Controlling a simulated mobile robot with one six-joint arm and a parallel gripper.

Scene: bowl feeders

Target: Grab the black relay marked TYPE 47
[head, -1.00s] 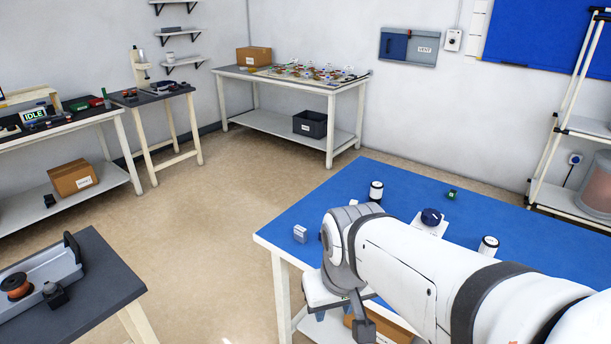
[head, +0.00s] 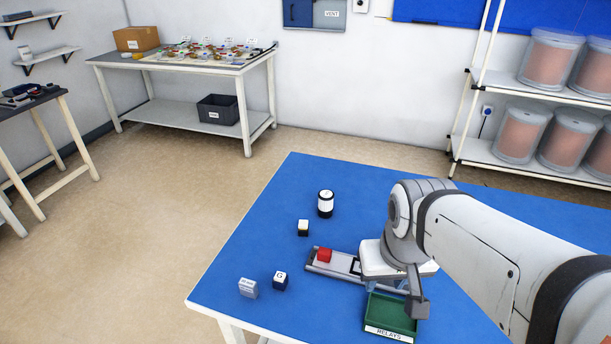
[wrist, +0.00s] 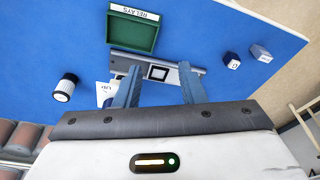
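No TYPE 47 marking is readable in either view. A small black block with a pale top (head: 303,228) stands on the blue table; its marking is too small to read. My gripper (wrist: 159,70) is open and empty, pointing down above a grey rail (wrist: 122,60). A black-framed square (wrist: 149,73) on the rail shows between the fingers.
A green tray labelled RELAYS (head: 390,310) lies beside the rail and looks empty. The table's left part is mostly clear.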

